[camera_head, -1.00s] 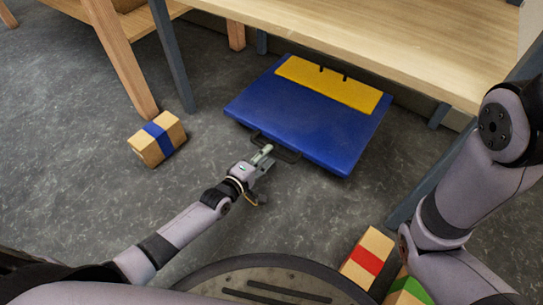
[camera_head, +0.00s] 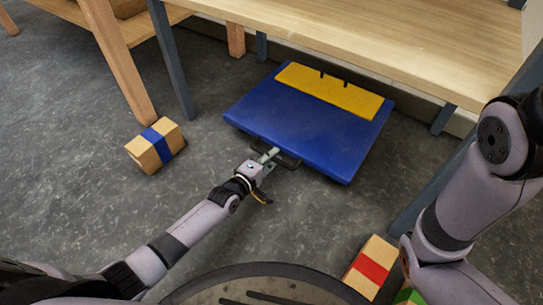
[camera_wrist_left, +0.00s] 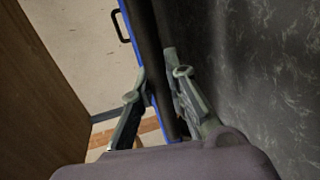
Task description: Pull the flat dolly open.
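The flat dolly (camera_head: 300,135) is a blue slab with a yellow panel (camera_head: 335,92) on its far part. It lies low on the floor, partly beneath the wooden table. A black handle (camera_head: 288,160) sticks out from its near edge. My left gripper (camera_head: 270,155) is at this handle, with its fingers over or beside the bar; I cannot tell whether they touch it. In the left wrist view the two fingers (camera_wrist_left: 158,85) stand apart, with a dark strip and a blue edge behind the gap. My right arm (camera_head: 455,205) comes in at the right, but its gripper is out of view.
The wooden table (camera_head: 400,50) with grey legs stands over the dolly's far side. A box with a blue band (camera_head: 155,146) lies on the floor to the left. A box with a red band (camera_head: 371,266) is at the lower right. The floor before the dolly is mostly clear.

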